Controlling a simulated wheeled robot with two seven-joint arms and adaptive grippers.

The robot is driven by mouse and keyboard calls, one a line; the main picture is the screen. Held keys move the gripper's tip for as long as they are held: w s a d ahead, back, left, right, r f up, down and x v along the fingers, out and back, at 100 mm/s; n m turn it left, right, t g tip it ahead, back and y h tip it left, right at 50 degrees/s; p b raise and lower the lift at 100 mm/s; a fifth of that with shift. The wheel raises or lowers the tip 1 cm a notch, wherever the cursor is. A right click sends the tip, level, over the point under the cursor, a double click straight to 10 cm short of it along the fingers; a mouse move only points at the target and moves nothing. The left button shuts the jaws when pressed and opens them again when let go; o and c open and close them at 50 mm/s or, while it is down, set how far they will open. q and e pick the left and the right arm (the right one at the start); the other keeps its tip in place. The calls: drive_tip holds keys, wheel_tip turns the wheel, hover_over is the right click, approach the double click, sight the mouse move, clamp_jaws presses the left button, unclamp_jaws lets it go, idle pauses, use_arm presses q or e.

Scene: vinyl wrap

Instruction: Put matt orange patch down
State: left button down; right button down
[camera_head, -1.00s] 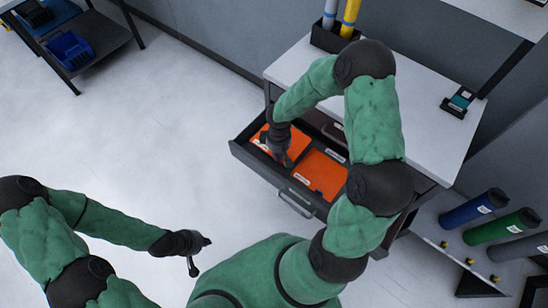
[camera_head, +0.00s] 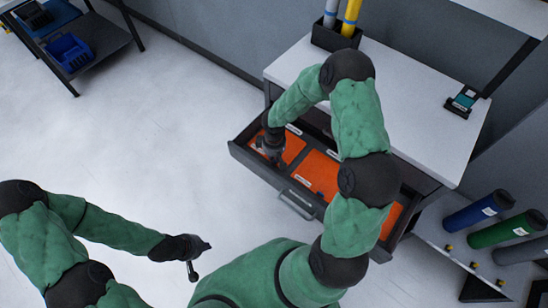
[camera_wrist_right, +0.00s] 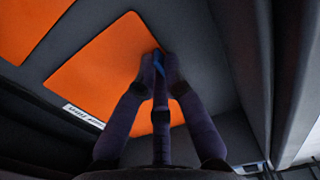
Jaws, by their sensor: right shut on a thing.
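The open drawer (camera_head: 243,151) of the white-topped cabinet holds flat orange patches in separate compartments. My right gripper (camera_head: 271,153) reaches down into its left compartment. The orange patch (camera_head: 293,147) there shows partly beside the gripper and also in the right wrist view (camera_wrist_right: 105,65). In that view my right gripper (camera_wrist_right: 160,60) is shut at the patch's edge, its fingertips close together. The pinched edge is mostly hidden by the fingers. My left gripper (camera_head: 197,258) is empty above the floor, fingers apart, well away from the drawer.
Another orange patch (camera_head: 318,171) lies in the middle compartment, and more orange (camera_head: 391,219) shows at the right, partly behind my arm. The cabinet top (camera_head: 425,120) carries a small dark device (camera_head: 462,101). Coloured rolls (camera_head: 478,211) lie at the right.

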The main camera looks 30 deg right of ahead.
drive_tip(key=c, duration=1.8)
unclamp_jaws()
drive_tip(key=shift+f, duration=0.2)
drive_tip(key=o, duration=0.5)
drive_tip(key=shift+c, duration=0.2)
drive_tip(key=shift+r, duration=0.1)
drive_tip(key=shift+r, duration=0.15)
wheel_tip(320, 180, up, 12)
drive_tip(key=p, duration=0.4)
drive_tip(key=shift+p, duration=0.3)
